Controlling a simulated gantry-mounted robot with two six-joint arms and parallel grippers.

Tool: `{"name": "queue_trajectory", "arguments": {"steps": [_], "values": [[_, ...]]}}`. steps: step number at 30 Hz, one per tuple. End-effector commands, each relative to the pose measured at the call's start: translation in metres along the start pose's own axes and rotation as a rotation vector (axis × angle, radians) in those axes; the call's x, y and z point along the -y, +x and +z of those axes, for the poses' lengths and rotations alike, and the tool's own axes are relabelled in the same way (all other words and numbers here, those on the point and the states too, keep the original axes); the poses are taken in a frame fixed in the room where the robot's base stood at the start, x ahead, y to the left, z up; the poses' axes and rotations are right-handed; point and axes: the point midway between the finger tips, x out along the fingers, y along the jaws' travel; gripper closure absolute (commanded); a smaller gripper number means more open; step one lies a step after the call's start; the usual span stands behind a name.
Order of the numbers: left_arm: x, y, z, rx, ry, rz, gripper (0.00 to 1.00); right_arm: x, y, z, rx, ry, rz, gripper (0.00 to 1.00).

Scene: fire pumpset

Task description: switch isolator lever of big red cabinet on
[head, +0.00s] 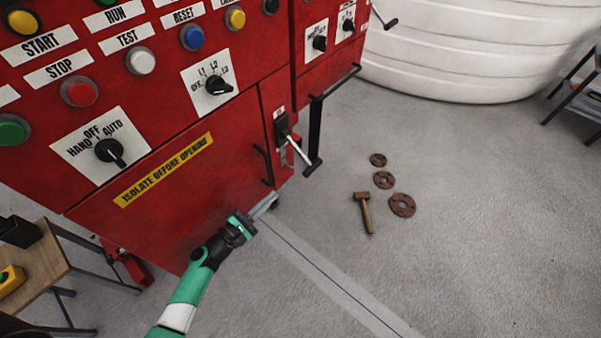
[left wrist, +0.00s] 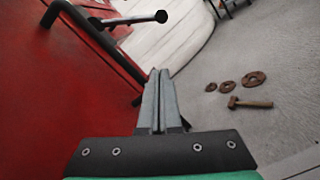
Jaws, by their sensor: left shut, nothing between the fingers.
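The big red cabinet (head: 225,140) fills the upper left of the head view. Its isolator lever (head: 298,151) sits at the right edge of the front face, below a small white label. A pale rod slants down and right from a black mount to a dark grip. In the left wrist view the lever (left wrist: 133,19) sticks out at the top, with its round dark end towards the right. My left gripper (head: 271,200) is shut and empty, below and left of the lever and apart from it. Its closed fingers also show in the left wrist view (left wrist: 160,80). My right gripper is out of view.
A black door handle (head: 263,163) stands out near the lever; a black bar (left wrist: 95,38) crosses the left wrist view. A black rail (head: 316,120) is just right of the lever. A hammer (head: 365,212) and rusty flanges (head: 402,205) lie on open grey floor.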

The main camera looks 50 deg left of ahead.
Motion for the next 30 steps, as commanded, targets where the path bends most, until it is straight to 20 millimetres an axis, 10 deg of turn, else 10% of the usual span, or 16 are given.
{"name": "queue_trajectory", "arguments": {"steps": [11, 25, 30], "values": [[0.001, 0.010, 0.001, 0.005, 0.003, -0.003, 1.00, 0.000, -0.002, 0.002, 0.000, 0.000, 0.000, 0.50], [0.002, 0.105, 0.001, 0.007, 0.004, -0.002, 1.00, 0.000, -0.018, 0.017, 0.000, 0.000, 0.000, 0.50], [-0.001, 0.109, 0.034, 0.005, 0.004, -0.004, 1.00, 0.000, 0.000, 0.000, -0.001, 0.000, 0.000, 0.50]]}}
